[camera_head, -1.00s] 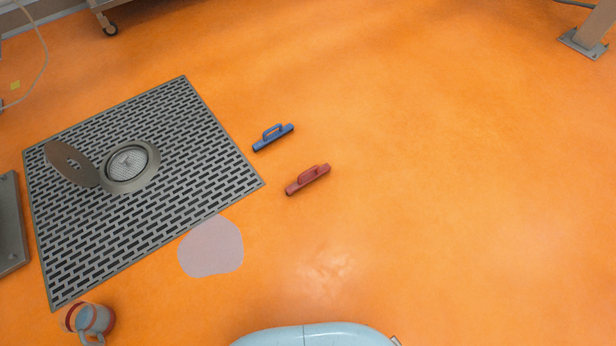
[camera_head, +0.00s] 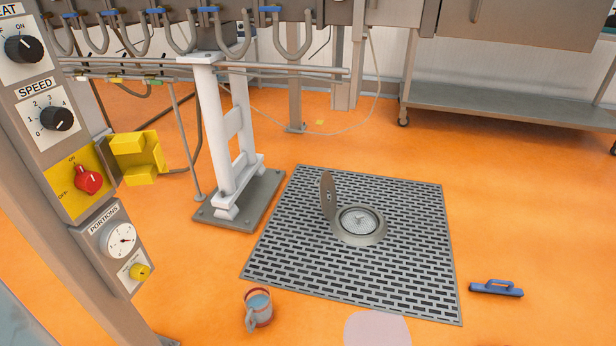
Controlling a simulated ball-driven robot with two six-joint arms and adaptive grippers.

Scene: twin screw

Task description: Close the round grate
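The round grate (camera_head: 327,194) is a round metal lid in the middle of the head view. It stands tilted up, nearly upright, on the left side of the round drain opening (camera_head: 360,223). The drain is open and a lighter mesh shows inside its raised ring. It is set in a large square floor grating (camera_head: 300,262) with slots. Neither of my grippers is in view.
A control panel (camera_head: 80,150) with knobs stands close at the left. A white support post (camera_head: 222,130) stands left of the grating. A mug (camera_head: 258,308) and a blue-handled tool (camera_head: 496,288) lie nearby. A pale patch (camera_head: 376,330) marks the floor in front.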

